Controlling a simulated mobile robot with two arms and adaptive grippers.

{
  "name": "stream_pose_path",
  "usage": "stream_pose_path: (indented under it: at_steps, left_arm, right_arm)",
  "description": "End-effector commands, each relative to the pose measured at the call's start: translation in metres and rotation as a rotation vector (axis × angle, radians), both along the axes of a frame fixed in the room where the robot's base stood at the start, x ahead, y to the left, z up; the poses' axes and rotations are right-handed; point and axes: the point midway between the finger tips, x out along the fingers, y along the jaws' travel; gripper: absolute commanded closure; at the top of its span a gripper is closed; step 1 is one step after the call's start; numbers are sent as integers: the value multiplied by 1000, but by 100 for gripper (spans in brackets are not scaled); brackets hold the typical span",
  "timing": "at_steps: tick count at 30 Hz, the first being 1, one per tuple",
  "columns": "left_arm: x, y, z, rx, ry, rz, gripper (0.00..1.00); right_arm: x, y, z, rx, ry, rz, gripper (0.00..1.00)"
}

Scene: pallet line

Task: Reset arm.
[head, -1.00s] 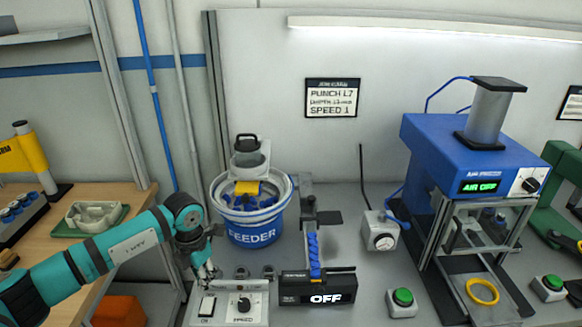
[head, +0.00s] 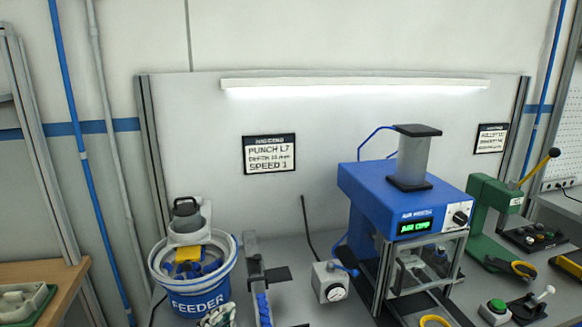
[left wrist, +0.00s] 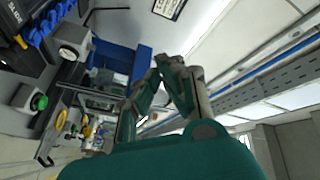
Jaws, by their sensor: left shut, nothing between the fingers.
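My left gripper (head: 217,316) shows only in part at the bottom edge of the head view, just right of the front of the blue feeder (head: 197,302). In the left wrist view my left gripper (left wrist: 168,62) has its fingertips close together, with nothing between them. It is shut and empty. The rest of my left arm is below the head view. My right gripper is in neither view.
A blue press (head: 400,200) reading AIR OFF stands right of centre. A green hand press (head: 492,212) and a green button (head: 496,306) are farther right. A punch sign (head: 269,154) hangs on the back panel.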

Motion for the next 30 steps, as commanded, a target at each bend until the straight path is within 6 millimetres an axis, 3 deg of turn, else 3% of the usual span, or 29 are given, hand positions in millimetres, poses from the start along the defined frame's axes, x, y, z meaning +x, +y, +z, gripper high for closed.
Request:
stream_pose_path:
  at_steps: [1, 4, 6, 9, 15, 22, 23, 30]
  left_arm:
    - [-10, 21, -24, -91, 127, 94, 100]
    - [-41, 58, -77, -244, 404, 272, 100]
    - [-72, 74, -113, -324, 590, 368, 100]
    - [-115, 84, -150, -398, 805, 459, 100]
    - [-187, 86, -189, -478, 1112, 556, 100]
    - [-262, 79, -208, -527, 1398, 610, 100]
    - [-269, 78, -212, -528, 1426, 615, 100]
    - [-251, 76, -285, -513, 1438, 622, 100]
  right_arm:
    - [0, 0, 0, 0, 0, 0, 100]
    - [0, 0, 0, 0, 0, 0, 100]
    - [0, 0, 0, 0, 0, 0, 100]
    - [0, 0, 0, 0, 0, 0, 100]
    - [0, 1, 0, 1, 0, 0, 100]
    - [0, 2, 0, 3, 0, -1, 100]
    - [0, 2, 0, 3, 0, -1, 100]
    - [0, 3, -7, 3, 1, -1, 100]
